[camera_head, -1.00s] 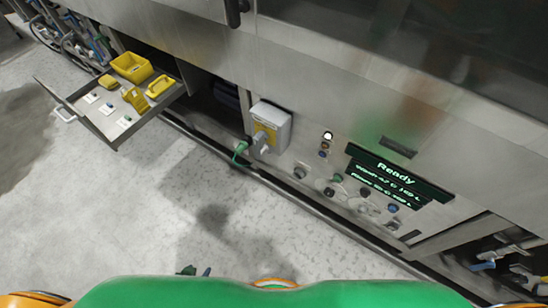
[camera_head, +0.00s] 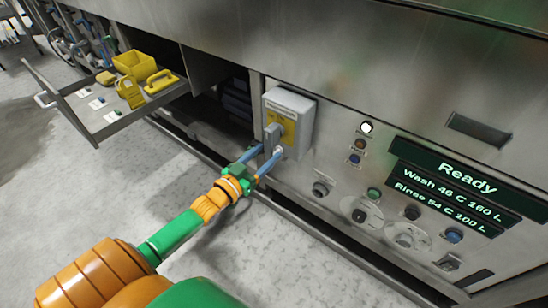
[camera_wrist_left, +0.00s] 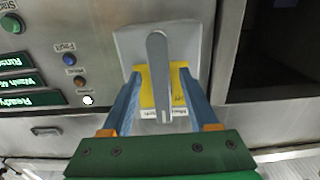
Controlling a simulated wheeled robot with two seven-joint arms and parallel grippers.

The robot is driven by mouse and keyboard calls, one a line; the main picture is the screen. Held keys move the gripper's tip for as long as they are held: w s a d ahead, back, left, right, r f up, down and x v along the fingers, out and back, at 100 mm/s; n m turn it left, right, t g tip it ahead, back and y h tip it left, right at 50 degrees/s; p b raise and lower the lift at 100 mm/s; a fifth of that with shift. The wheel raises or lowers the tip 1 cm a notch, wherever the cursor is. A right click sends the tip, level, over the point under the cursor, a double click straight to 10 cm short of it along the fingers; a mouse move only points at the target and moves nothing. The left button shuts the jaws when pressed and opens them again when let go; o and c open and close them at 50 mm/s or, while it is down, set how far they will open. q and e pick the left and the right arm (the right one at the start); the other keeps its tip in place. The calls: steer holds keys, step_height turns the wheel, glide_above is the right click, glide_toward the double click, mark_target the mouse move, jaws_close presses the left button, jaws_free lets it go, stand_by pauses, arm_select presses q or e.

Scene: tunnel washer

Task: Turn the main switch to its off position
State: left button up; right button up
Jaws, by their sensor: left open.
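The main switch is a grey box (camera_head: 303,112) with a yellow plate (camera_head: 290,127) and a grey lever handle (camera_head: 271,138), on the steel front panel. It also shows in the left wrist view, where the long handle (camera_wrist_left: 157,65) lies over the yellow plate (camera_wrist_left: 176,88). My left gripper (camera_head: 266,153) is at the switch, open, with its blue fingers on either side of the handle. In the wrist view the fingertips (camera_wrist_left: 160,74) flank the handle with a gap on each side. My right gripper is not in view.
Right of the switch are a lit white lamp (camera_head: 366,127), several knobs and buttons, and a green display (camera_head: 455,182) reading Ready. An open drawer (camera_head: 110,125) with yellow items juts out at the left. Beside the switch is a dark opening (camera_head: 233,95).

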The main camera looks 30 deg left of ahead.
arm_select(q)
steer(key=shift+w, duration=0.9)
jaws_close()
steer(key=shift+d+f, duration=0.1)
stand_by(0.6)
